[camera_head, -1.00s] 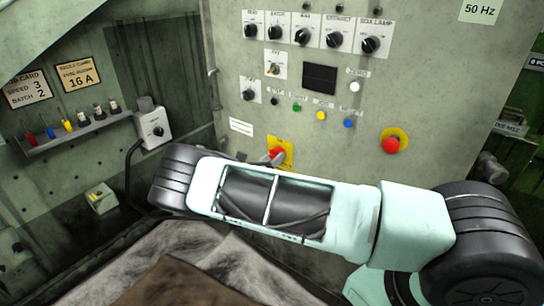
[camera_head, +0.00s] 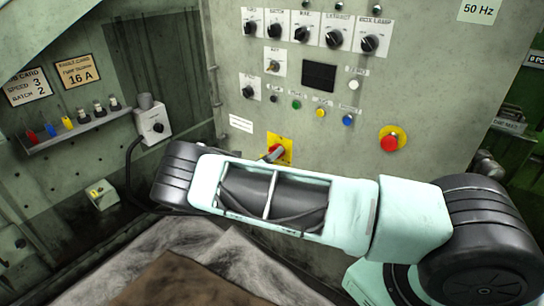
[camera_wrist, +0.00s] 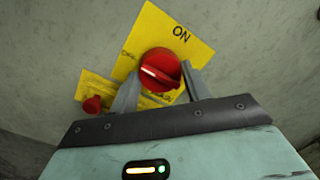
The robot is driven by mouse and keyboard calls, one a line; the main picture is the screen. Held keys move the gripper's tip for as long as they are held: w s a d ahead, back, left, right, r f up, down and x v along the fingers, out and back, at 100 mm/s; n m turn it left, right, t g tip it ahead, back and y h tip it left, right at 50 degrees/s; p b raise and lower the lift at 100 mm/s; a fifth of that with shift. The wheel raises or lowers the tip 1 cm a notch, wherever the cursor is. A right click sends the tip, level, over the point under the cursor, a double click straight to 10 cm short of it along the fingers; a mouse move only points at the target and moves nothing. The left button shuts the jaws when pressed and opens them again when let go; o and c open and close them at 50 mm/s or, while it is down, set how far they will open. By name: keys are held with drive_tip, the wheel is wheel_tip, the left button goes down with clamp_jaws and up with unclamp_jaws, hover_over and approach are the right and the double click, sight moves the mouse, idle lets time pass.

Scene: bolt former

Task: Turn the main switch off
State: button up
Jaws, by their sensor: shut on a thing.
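The main switch is a round red knob (camera_wrist: 160,70) on a yellow plate (camera_wrist: 190,45) marked ON and OFF. A pale mark crosses the left part of its raised grip bar. The plate looks tilted in the wrist view. My gripper (camera_wrist: 160,80) has one grey finger on each side of the knob and is shut on it. In the head view the red knob (camera_head: 274,153) and yellow plate (camera_head: 286,146) show just above my arm. My forearm hides most of my gripper there.
A smaller red part (camera_wrist: 93,104) on a yellow tag sits left of the knob, close to my left finger. On the panel are a red emergency button (camera_head: 390,141), coloured push buttons and several black selector knobs. A grey switch box (camera_head: 152,126) stands left.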

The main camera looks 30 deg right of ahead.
drive_tip(key=o, duration=1)
drive_tip(key=b+v, duration=0.1)
drive_tip(key=v, duration=1.6)
drive_tip(key=shift+a, duration=0.2)
drive_tip(key=shift+s+f, duration=0.1)
